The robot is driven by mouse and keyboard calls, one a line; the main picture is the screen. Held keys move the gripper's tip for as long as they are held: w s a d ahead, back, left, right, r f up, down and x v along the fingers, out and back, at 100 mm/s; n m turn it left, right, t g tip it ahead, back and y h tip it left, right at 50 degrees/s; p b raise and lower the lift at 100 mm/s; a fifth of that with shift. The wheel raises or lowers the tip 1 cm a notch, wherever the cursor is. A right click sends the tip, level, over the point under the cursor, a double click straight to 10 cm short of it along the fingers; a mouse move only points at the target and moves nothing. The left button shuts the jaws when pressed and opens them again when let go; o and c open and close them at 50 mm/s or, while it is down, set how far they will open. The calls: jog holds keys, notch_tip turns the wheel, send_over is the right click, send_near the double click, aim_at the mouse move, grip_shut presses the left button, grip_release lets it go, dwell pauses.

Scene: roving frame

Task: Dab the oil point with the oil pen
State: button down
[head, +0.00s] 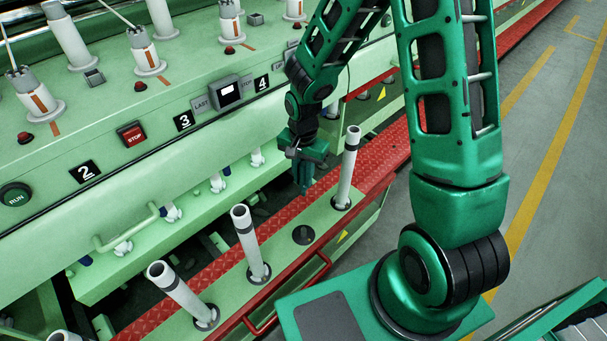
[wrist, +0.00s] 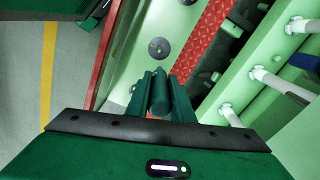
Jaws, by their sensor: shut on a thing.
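My gripper (head: 308,182) hangs over the green rail in the head view, left of a white post. In the wrist view my gripper (wrist: 160,92) is shut on a dark rounded cylinder, which I take as the oil pen (wrist: 159,94). The pen cannot be told apart from the fingers in the head view, and its tip is not clear. A dark round disc with a small centre (head: 303,234) sits on the rail, below the gripper in the picture; it also shows in the wrist view (wrist: 159,48), beyond the fingertips. I cannot tell whether it is the oil point.
White posts (head: 251,243) stand tilted along the green rail (head: 275,262). A red tread strip (head: 218,270) runs behind it, and a red handle (head: 290,300) is at its front. A panel (head: 110,110) with buttons and numbers rises behind. The floor (head: 550,130) at right is clear.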

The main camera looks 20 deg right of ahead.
notch_tip(320, 180, down, 19)
dwell(1.7)
jog(key=shift+s+f, duration=0.1)
jog(key=shift+f, duration=0.3)
dwell(1.4)
jog(key=shift+r, duration=1.75)
jog(key=shift+f, duration=0.1)
jog(key=shift+f, duration=1.25)
jog(key=shift+f, duration=0.4)
